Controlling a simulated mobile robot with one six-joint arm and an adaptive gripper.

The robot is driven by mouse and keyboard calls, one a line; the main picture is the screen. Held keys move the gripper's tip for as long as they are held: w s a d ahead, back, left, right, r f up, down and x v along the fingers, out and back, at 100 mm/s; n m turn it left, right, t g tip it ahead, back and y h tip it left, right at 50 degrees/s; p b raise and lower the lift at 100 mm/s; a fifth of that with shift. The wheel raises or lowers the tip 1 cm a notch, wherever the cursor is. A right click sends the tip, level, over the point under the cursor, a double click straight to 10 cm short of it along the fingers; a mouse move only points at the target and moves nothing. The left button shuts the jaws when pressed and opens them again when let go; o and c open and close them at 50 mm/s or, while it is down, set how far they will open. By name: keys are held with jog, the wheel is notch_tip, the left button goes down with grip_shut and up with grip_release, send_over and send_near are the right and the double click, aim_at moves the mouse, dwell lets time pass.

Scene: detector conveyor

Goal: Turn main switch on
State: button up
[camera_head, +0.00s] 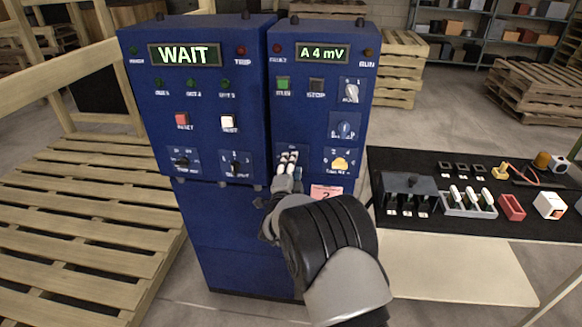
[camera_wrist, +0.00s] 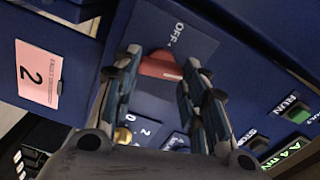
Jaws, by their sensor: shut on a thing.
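The main switch shows in the wrist view as a red handle (camera_wrist: 158,66) on a blue plate with the word OFF beside it. My gripper (camera_wrist: 163,62) has one finger on each side of the handle and is shut on it. In the head view my gripper (camera_head: 288,160) is at the lower left of the right-hand blue cabinet (camera_head: 310,115), and it hides the switch there. The fingers cover part of the plate, so I cannot tell the handle's exact setting.
The left cabinet's display (camera_head: 185,54) reads WAIT; the right cabinet's display (camera_head: 322,53) reads A 4 mV. A yellow knob (camera_head: 340,162) is just right of my gripper. A black table (camera_head: 450,226) with small parts stands at right, wooden pallets (camera_head: 75,225) at left.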

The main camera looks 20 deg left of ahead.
jog(key=shift+m, duration=1.3)
jog(key=o, duration=1.1)
jog(key=shift+c, duration=0.2)
jog(key=v, duration=1.2)
